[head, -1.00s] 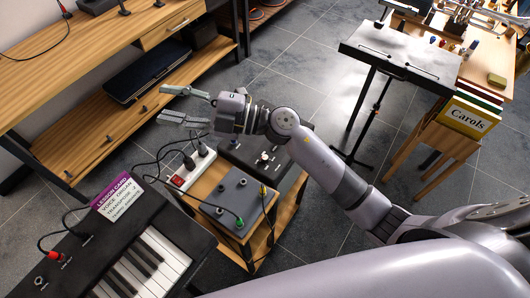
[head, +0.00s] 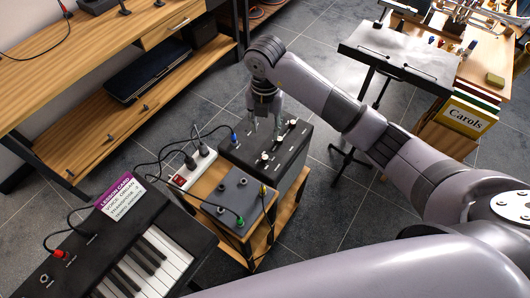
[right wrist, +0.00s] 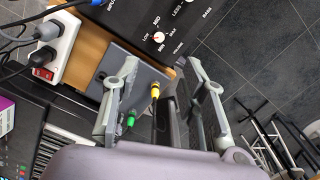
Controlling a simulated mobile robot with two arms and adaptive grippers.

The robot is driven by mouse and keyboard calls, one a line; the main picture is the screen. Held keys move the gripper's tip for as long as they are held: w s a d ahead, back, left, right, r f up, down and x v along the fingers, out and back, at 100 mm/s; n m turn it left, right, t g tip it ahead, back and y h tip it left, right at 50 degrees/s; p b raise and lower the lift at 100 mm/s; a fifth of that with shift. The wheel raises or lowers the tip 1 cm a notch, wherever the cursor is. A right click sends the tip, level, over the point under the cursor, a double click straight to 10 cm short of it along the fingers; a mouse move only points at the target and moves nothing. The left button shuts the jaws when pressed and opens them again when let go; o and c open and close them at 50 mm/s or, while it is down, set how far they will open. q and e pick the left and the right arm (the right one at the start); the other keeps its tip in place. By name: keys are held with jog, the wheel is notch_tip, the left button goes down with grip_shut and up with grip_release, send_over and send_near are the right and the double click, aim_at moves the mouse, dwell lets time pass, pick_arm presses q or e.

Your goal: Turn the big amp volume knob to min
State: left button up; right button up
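In the right wrist view, the amp panel (right wrist: 130,15) carries a white knob (right wrist: 158,37) with a red mark, among the labels LOW, MID, MAX and VOLUME. My right gripper (head: 266,126) points down over the amp with its two fingers apart and empty. Its fingers (right wrist: 163,85) also show apart in the right wrist view, with the white knob beyond them. My left gripper is not visible.
A grey pedal box (head: 222,207) with green and yellow plugs lies on the wooden stand. A white power strip (head: 192,168) with cables lies beside the amp. The keyboard (head: 165,255) is at the lower left.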

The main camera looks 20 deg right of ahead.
aim_at(265, 157)
notch_tip(265, 157, down, 15)
jog(key=shift+r+p, duration=0.2)
jog(key=shift+p, duration=0.95)
jog(key=shift+c, duration=0.4)
grip_shut()
